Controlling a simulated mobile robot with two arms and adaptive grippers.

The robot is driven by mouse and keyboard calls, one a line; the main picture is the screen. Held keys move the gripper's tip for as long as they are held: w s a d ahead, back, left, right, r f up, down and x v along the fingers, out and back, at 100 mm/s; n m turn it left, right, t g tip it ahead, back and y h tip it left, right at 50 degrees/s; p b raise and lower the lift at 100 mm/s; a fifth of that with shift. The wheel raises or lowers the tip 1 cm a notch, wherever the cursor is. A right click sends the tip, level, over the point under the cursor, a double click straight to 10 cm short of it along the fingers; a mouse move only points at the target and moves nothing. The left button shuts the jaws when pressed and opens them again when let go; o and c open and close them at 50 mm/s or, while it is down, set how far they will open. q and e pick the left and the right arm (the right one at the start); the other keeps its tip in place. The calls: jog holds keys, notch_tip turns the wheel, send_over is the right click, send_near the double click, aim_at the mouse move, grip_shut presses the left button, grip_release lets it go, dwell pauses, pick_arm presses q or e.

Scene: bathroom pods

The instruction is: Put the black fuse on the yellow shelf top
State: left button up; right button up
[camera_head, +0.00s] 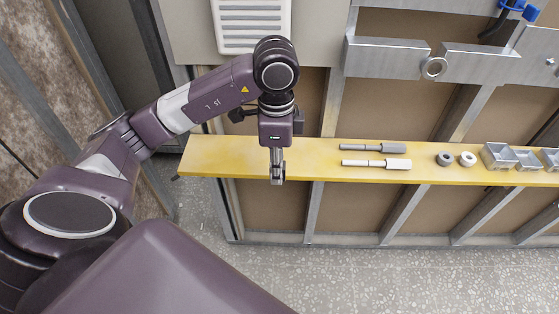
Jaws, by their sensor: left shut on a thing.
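The yellow shelf top (235,158) runs across the picture as a long narrow board. My left gripper (277,178) comes down over the left part of the shelf, its fingers pointing down near the front edge. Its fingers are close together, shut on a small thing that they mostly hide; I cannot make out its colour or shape. I cannot pick out the black fuse for certain. Whether the fingers or the held thing touch the shelf cannot be told. My right gripper is not in view.
On the shelf, right of the gripper, lie a grey-handled rod (382,148) and a white-handled rod (393,164). Further right are a dark ring (444,159), a white ring (467,159) and metal boxes (497,157). The shelf is bare beside the gripper. Metal framing stands behind and below.

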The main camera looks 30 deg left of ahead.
pick_arm(q)
jog(key=w+a+p, duration=0.1)
jog(key=w+a, duration=0.1)
jog(key=w, duration=0.1)
jog(key=w+a+f, duration=0.1)
jog(key=w, duration=0.2)
jog(key=w+a+f+p, duration=0.1)
jog(key=w+a, duration=0.1)
jog(key=w, duration=0.1)
jog(key=shift+w+a+f+p, duration=0.2)
jog(key=shift+a+f+p, duration=0.05)
jog(key=shift+a+p, duration=0.1)
notch_tip(320, 180, down, 4)
jog(key=shift+r+p, duration=0.1)
jog(key=shift+p, duration=0.35)
jog(key=shift+w+a+f, duration=0.1)
jog(key=shift+w+f, duration=0.05)
jog(key=shift+f, duration=0.25)
